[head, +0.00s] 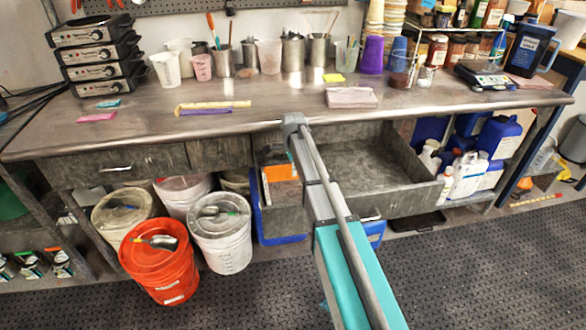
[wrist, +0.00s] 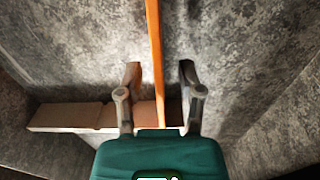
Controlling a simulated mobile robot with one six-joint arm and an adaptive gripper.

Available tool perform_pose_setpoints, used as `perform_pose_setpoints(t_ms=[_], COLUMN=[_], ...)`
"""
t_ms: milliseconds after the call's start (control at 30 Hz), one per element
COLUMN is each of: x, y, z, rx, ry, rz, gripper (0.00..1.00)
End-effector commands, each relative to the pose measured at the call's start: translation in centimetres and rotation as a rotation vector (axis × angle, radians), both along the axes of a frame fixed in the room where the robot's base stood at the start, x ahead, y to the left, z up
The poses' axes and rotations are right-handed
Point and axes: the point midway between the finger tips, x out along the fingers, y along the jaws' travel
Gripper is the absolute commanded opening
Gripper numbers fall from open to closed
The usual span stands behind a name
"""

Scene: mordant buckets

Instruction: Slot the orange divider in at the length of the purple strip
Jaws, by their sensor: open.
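The orange divider (head: 281,172) shows in the left part of the open grey drawer (head: 372,170) in the head view. In the wrist view the divider (wrist: 155,45) is a thin orange strip, seen nearly edge-on. My gripper (wrist: 160,76) is open, with one finger on each side of the divider and a visible gap on both sides. The purple strip (head: 205,111) lies on the bench top, along the front of a longer yellow strip (head: 213,104). In the head view my arm hides part of the drawer and my fingers.
A flat brown piece (wrist: 65,117) lies across under the fingers in the wrist view. White buckets (head: 219,233) and an orange bucket (head: 160,262) stand below the bench, left of the drawer. White bottles (head: 467,178) stand to its right. The drawer's right part looks empty.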

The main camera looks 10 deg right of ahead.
Motion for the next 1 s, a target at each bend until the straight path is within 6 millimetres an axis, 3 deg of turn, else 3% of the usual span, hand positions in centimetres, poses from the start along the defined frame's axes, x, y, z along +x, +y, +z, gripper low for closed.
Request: perform_pose_setpoints(t_ms=[667, 733, 1000], x=[0.0, 0.0, 0.0], y=[0.0, 0.1, 0.0], z=[5.8, 5.3, 8.1], rx=[0.0, 0.0, 0.0], ry=[0.0, 0.0, 0.0], rz=[0.0, 0.0, 0.0], gripper=[0.49, 0.49, 0.49])
